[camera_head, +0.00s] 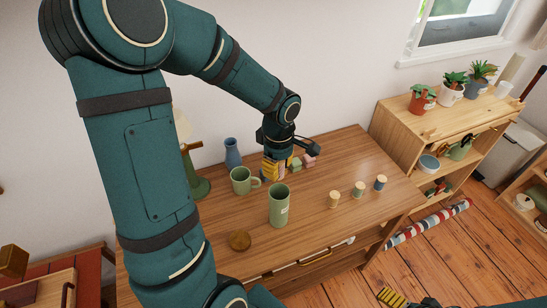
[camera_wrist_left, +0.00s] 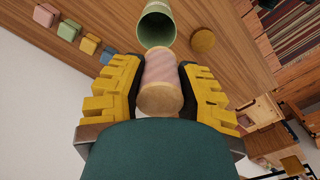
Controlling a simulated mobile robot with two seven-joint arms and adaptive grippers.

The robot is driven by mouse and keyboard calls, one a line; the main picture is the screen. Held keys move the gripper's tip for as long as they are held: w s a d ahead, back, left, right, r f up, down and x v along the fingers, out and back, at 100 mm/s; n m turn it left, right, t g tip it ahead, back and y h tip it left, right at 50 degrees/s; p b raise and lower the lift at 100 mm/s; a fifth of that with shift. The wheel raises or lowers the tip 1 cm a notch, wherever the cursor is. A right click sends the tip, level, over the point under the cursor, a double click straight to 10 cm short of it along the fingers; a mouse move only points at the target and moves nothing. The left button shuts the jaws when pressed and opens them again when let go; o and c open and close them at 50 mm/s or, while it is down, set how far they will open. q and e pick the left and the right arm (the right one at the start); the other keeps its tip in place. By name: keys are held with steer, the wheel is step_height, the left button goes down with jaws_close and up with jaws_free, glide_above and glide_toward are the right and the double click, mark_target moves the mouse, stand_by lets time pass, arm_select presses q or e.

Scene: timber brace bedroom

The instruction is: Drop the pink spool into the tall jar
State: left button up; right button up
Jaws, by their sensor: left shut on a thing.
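My left gripper (camera_head: 275,168) is shut on the pink spool (camera_wrist_left: 161,78), which sits between the yellow finger pads in the left wrist view, with its wooden end toward the camera. In the head view the spool cannot be made out behind the fingers. The tall jar (camera_head: 279,207) is a green cylinder standing upright on the wooden table, open at the top. The gripper is behind the jar in the head view. The jar also shows just beyond the spool in the left wrist view (camera_wrist_left: 156,27). Part of my right gripper (camera_head: 405,298) shows at the bottom edge; its opening is unclear.
A green mug (camera_head: 241,181) and a blue vase (camera_head: 232,154) stand left of the gripper. A round wooden disc (camera_head: 239,240) lies left of the jar. Three spools (camera_head: 359,189) stand to the right. Small blocks, one pink (camera_head: 309,161), lie near the gripper.

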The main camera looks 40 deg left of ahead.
arm_select(q)
steer(key=shift+s+a+r+n, duration=0.35)
steer(key=shift+a+r+n, duration=0.2)
steer(key=shift+n, duration=0.35)
steer(key=shift+f, duration=0.15)
step_height(320, 180, down, 6)
steer(key=b, duration=0.3)
steer(key=shift+b, duration=0.35)
steer(key=o, duration=0.9)
steer(key=shift+o, duration=0.2)
steer(key=shift+r, duration=0.2)
step_height(320, 180, up, 12)
